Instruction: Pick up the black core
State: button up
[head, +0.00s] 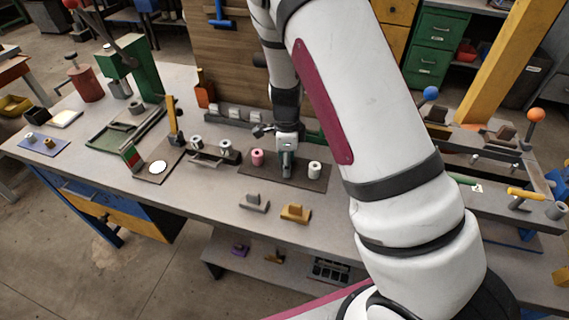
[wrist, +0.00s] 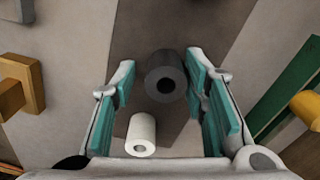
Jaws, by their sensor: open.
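The black core (wrist: 172,80) is a short dark hollow cylinder on a dark mat (wrist: 205,30) in the wrist view. My gripper (wrist: 160,86) is open, with its teal-padded fingers on either side of the core. A gap shows on the left; on the right the finger is very close, and I cannot tell if it touches. In the head view my gripper (head: 287,163) points down over the mat (head: 268,173), and the black core is hidden behind it. A white core (wrist: 141,134) stands nearby, also seen in the head view (head: 314,170).
A pink core (head: 257,157) stands left of my gripper. A grey block (head: 254,202) and a yellow block (head: 296,213) lie near the bench's front edge. A black holder with pale cores (head: 226,150) stands farther left. Bare bench shows in front of the mat.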

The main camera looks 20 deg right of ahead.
jog(key=shift+c, duration=0.5)
grip_shut()
